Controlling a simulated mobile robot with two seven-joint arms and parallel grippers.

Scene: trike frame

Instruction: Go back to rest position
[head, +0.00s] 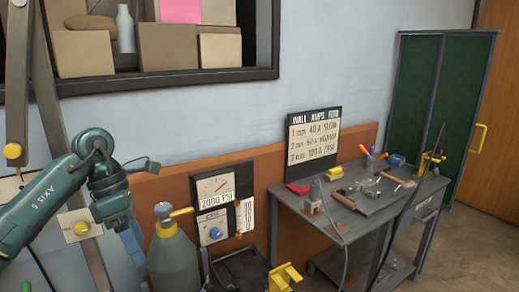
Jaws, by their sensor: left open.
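My left arm comes in from the left edge, green and marked "AXIS 5". Its wrist bends down at the end, and my left gripper (117,215) hangs there with its jaws open. I see nothing held in it. The gripper is left of the grey-green gas cylinder (173,262), above the floor, and well away from the workbench. The fingertips are small and partly lost against the things behind them. My right gripper is not in view.
A grey workbench (350,207) with several tools stands at the right. A gauge panel (213,187) is behind the cylinder. A yellow clamp-like part (285,277) is at the bottom. A green cabinet (465,90) stands at the back right, with bare floor (478,250) before it.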

